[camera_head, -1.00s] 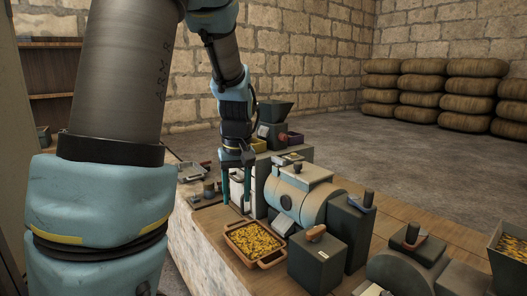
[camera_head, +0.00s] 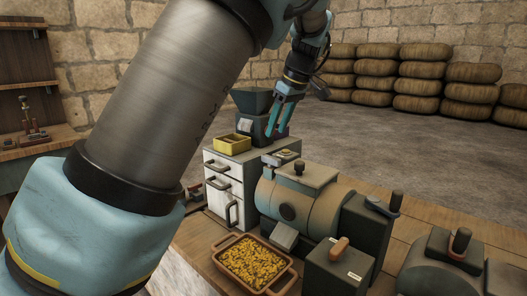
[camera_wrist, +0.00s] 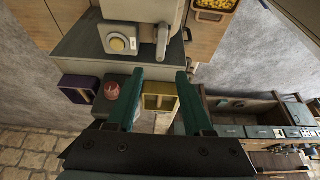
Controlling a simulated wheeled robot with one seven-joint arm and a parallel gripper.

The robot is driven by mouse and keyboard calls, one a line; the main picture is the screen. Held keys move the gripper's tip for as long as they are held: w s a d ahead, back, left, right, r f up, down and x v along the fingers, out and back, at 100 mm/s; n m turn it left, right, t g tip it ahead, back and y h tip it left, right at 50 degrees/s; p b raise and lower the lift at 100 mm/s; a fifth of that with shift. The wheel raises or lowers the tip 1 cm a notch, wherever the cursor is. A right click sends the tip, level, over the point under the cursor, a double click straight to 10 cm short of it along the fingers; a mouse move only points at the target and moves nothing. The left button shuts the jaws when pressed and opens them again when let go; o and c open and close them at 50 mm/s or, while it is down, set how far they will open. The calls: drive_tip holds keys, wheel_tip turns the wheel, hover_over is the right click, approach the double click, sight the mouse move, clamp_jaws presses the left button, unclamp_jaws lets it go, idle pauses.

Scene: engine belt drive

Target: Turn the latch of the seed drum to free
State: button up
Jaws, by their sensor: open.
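The likely seed drum is a beige-grey horizontal cylinder (camera_head: 318,212) with a lid and dark knob on top, on the wooden bench in the head view. I cannot single out its latch. A dark box beside it carries a blue-grey lever (camera_head: 382,207); a lower dark box carries an orange-brown handle (camera_head: 340,248). My gripper (camera_head: 276,132) is open and empty, in the air behind and above the drum, by the dark hopper machine (camera_head: 252,103). In the wrist view my gripper (camera_wrist: 160,76) has its teal fingers spread apart, with a yellow box (camera_wrist: 160,101) showing between them.
A white-fronted drawer cabinet (camera_head: 224,166) stands left of the drum. A clay tray of yellow seeds (camera_head: 283,284) sits in front. A purple box (camera_wrist: 79,89) and a grey unit with a round dial (camera_wrist: 118,43) show in the wrist view. Stacked sacks (camera_head: 415,84) lie behind.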

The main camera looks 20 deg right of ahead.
sight(266, 155)
drive_tip(key=p+x, duration=0.1)
drive_tip(key=x, duration=0.8)
drive_tip(key=shift+a+f, duration=0.1)
drive_tip(key=shift+f, duration=0.05)
clamp_jaws()
